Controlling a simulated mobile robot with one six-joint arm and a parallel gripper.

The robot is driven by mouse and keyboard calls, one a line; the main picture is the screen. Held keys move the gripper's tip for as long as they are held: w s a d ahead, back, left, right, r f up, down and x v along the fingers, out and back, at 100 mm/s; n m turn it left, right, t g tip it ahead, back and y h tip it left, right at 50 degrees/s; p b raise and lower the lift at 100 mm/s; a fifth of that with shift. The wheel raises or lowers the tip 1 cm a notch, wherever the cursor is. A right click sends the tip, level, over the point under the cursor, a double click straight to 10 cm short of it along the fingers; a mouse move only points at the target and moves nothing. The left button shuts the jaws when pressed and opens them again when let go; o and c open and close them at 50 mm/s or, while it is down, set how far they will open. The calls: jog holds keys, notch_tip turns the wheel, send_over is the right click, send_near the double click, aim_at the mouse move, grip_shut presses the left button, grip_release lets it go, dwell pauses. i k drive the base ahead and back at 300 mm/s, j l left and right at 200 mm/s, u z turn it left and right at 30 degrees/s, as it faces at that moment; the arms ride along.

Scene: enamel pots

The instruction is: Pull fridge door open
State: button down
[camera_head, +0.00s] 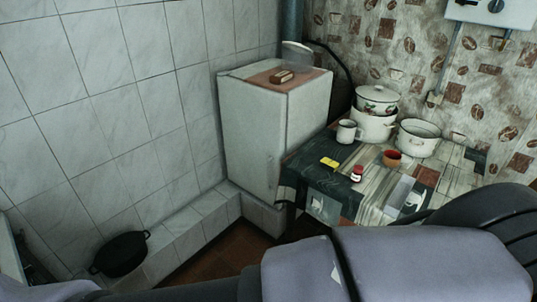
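A small white fridge (252,135) stands in the corner against the tiled wall, behind and left of the table. Its door looks shut against the body. I cannot make out the handle clearly; a faint dark mark shows low on the front. A wooden-brown board or mat and a small tan box (282,77) lie on its top. My own arm crosses the bottom and lower right of the view, well in front of the fridge. My gripper is not in view.
A table (330,208) with a patterned cloth stands right of the fridge, close to its front corner. It bears enamel pots (418,138), a white mug (347,132) and small items. A black pot (121,254) sits on the tiled ledge at left. Brown floor (215,262) shows between.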

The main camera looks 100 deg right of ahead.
aim_at(253, 116)
jog(key=z, duration=3.05)
jog(key=i+j+z, duration=0.1)
jog(key=i, duration=0.45)
jog(key=i+j+z, duration=0.15)
jog(key=i, duration=0.45)
